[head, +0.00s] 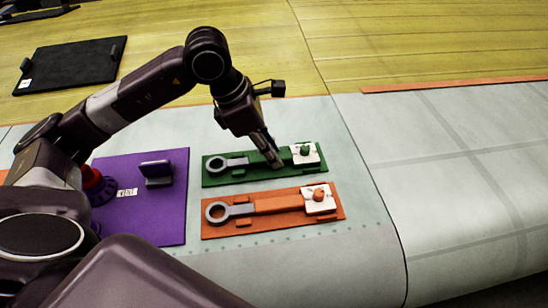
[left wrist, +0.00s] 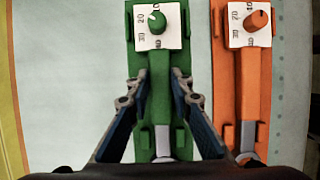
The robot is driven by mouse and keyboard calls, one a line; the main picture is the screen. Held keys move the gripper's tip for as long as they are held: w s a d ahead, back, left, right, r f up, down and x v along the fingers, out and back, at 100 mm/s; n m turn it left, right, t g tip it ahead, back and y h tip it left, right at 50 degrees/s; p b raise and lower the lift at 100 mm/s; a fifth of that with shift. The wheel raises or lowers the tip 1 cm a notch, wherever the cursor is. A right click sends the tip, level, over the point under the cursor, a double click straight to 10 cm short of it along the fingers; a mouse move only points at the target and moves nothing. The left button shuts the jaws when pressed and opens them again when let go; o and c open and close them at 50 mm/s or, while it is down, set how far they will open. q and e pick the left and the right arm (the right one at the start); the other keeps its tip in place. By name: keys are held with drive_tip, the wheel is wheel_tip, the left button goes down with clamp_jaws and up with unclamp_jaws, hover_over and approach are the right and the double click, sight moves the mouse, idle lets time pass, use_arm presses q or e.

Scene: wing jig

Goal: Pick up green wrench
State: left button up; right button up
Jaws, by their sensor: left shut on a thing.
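The green wrench (head: 236,162) has a grey ring end and a green handle. It lies along the green holder (head: 217,180) in the head view, ring end to the left. My left gripper (head: 274,160) reaches down onto the handle and is shut on it. In the left wrist view the fingers (left wrist: 157,84) stand on both sides of the green handle (left wrist: 159,100). The wrench looks still level in its holder; any gap beneath it cannot be told. My right gripper is not in view.
An orange wrench (head: 240,211) lies in an orange holder (head: 215,232) close beside the green one. White dial plates (head: 318,204) stand at the holders' right ends. A purple board (head: 168,222) lies left, a black tray (head: 70,62) farther back. The grey surface at right is clear.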

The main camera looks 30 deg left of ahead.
use_arm(q)
clamp_jaws()
drive_tip(key=shift+r+p, duration=0.15)
drive_tip(key=shift+p, duration=0.15)
drive_tip(key=shift+w+r, duration=0.1)
drive_tip(key=shift+r, duration=0.15)
wheel_tip(320, 180, up, 20)
drive_tip(key=b, duration=0.2)
drive_tip(key=shift+f, duration=0.25)
idle(0.3)
